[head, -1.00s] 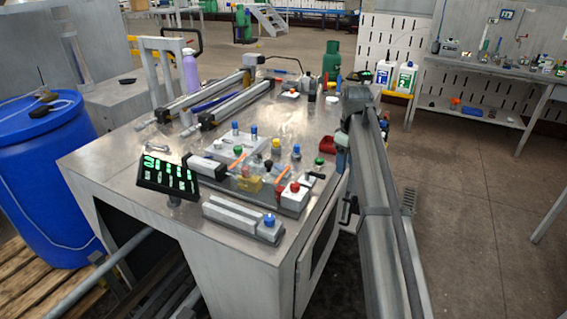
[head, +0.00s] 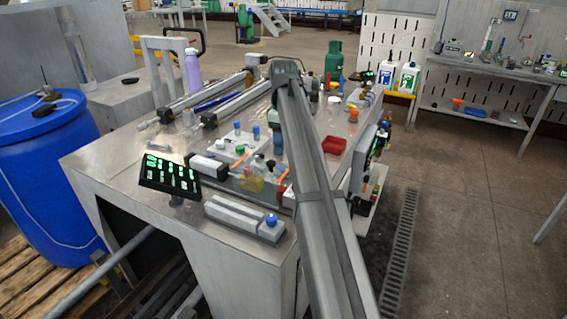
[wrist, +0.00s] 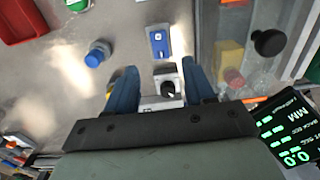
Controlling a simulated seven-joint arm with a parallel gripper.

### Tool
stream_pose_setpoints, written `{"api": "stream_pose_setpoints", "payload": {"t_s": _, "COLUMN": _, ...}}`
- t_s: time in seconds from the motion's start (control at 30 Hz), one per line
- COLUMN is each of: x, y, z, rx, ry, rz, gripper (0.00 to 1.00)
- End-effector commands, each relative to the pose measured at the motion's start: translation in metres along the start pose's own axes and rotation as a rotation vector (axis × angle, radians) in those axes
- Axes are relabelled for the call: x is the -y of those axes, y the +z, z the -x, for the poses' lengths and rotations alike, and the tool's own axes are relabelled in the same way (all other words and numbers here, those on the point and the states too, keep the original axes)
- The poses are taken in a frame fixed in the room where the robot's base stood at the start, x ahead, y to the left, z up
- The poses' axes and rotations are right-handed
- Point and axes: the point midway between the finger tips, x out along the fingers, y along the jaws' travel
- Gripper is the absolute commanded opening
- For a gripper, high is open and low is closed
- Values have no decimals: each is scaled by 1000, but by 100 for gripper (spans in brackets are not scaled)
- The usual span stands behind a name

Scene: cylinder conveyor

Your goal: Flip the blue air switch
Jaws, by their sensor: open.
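A small blue switch plate (wrist: 158,42) with a pale lever or slot shows at the top middle of the wrist view, on a white base. It lies just beyond my gripper (wrist: 162,78), between the lines of its two blue fingers. My gripper is open, with nothing held. A white block with a black knob (wrist: 168,86) sits between the fingers; I cannot tell whether it touches them. In the head view my arm covers this part of the table, so the blue switch cannot be made out there.
A blue round knob (wrist: 97,53) stands left of the fingers. A black knob (wrist: 269,42) and a yellow block (wrist: 229,57) are to the right. A green-digit display (head: 169,176) stands at the table's front left.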

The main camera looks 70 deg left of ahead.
Motion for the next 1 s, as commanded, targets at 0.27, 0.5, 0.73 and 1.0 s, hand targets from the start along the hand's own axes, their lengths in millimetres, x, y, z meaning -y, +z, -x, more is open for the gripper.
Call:
{"api": "stream_pose_setpoints", "payload": {"t_s": 0.27, "x": 0, "y": 1, "z": -48, "rx": 0, "ry": 0, "rz": -1, "gripper": 53}}
{"api": "stream_pose_setpoints", "payload": {"t_s": 0.5, "x": 0, "y": 0, "z": -74, "rx": 0, "ry": 1, "rz": -1, "gripper": 53}}
{"api": "stream_pose_setpoints", "payload": {"t_s": 0.73, "x": 0, "y": 0, "z": -82, "rx": -1, "ry": 1, "rz": -1, "gripper": 53}}
{"api": "stream_pose_setpoints", "payload": {"t_s": 1.0, "x": 0, "y": 0, "z": -82, "rx": -1, "ry": 1, "rz": -1, "gripper": 49}}
